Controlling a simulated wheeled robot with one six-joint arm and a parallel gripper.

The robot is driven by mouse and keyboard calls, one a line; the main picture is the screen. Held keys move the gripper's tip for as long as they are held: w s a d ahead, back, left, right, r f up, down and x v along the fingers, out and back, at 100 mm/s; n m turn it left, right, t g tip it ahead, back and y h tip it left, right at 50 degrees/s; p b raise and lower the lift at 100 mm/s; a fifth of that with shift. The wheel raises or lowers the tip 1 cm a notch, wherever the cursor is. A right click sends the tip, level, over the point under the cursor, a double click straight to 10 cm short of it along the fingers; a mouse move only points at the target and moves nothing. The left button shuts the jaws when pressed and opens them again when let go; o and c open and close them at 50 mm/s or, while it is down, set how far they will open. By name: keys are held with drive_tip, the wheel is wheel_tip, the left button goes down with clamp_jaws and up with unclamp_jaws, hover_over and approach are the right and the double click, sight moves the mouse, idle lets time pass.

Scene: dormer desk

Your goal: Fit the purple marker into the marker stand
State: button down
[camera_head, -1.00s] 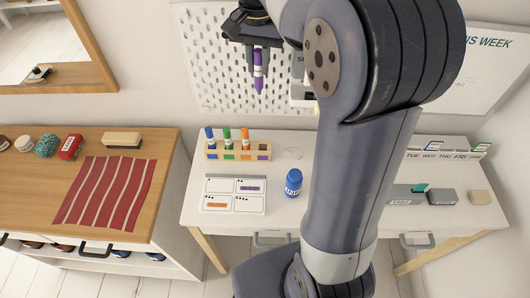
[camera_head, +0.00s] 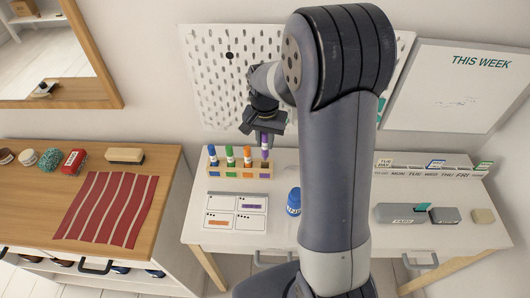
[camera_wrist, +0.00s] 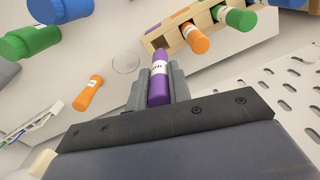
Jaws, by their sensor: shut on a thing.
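The purple marker (camera_head: 265,147) is upright in my gripper (camera_head: 264,131), which is shut on it. The wooden marker stand (camera_head: 238,173) stands on the white desk, with blue (camera_head: 213,155), green (camera_head: 230,155) and orange (camera_head: 248,155) markers upright in it. The purple marker is over the stand's right end, beside the orange marker. I cannot tell whether its lower end is inside the slot. The wrist view shows the purple marker (camera_wrist: 159,80) between my fingers, its far end close to the stand (camera_wrist: 176,30).
A blue bottle (camera_head: 293,203) stands right of a white card with marker pictures (camera_head: 237,212). The wrist view also shows a loose orange marker (camera_wrist: 88,94) and a green object (camera_wrist: 30,42). A pegboard (camera_head: 225,85) is behind. My arm hides part of the desk.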

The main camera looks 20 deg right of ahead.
sight(265, 160)
drive_tip(key=shift+f, duration=3.25)
drive_tip(key=shift+f, duration=0.2)
drive_tip(key=c, duration=1.3)
unclamp_jaws()
drive_tip(key=shift+r, duration=0.1)
wheel_tip(265, 160, up, 12)
drive_tip(key=shift+r, duration=0.15)
